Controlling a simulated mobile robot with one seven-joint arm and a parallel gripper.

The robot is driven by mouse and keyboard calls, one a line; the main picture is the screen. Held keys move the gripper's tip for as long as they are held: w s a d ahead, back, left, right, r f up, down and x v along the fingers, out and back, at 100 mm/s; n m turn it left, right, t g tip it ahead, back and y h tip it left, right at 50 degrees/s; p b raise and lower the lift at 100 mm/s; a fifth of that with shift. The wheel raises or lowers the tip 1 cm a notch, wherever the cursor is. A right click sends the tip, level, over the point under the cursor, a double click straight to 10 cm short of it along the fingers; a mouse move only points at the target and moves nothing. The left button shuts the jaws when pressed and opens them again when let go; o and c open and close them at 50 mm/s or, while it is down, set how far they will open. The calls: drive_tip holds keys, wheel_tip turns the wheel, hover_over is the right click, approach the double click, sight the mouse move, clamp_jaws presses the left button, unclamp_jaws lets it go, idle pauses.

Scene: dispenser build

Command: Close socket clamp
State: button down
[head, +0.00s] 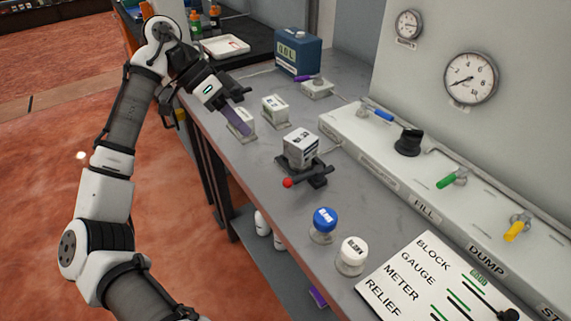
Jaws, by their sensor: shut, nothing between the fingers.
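The socket clamp (313,178) appears to be the black fixture near the middle of the grey bench. A red ball knob (288,183) is on its lever, which points to the left over the bench's front side. A pale block with printed labels (302,146) sits in the fixture. Whether the clamp grips it I cannot tell. My gripper (240,124) is up and left of the clamp, pointing down at the bench beside a small pale block (247,119). It is shut, apart from the clamp and its knob. The fingertips are small and partly unclear against this block.
A blue-topped knob (325,219) and a white-topped knob (352,252) stand nearer. A valve panel (390,160) runs along the right. A blue box (298,52) stands at the back.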

sight(310, 175)
idle(0.3)
drive_tip(key=p+x, duration=0.1)
drive_tip(key=x, duration=0.9)
drive_tip(key=shift+s+d+r, duration=0.1)
drive_tip(key=shift+s+d, duration=0.05)
drive_tip(key=shift+d, duration=0.1)
drive_tip(key=s, duration=0.1)
drive_tip(key=s+d+p, duration=0.1)
drive_tip(key=shift+s+d+r, duration=0.25)
drive_tip(key=shift+d+r, duration=0.05)
drive_tip(key=shift+r, duration=0.05)
drive_tip(key=shift+s+d, duration=0.2)
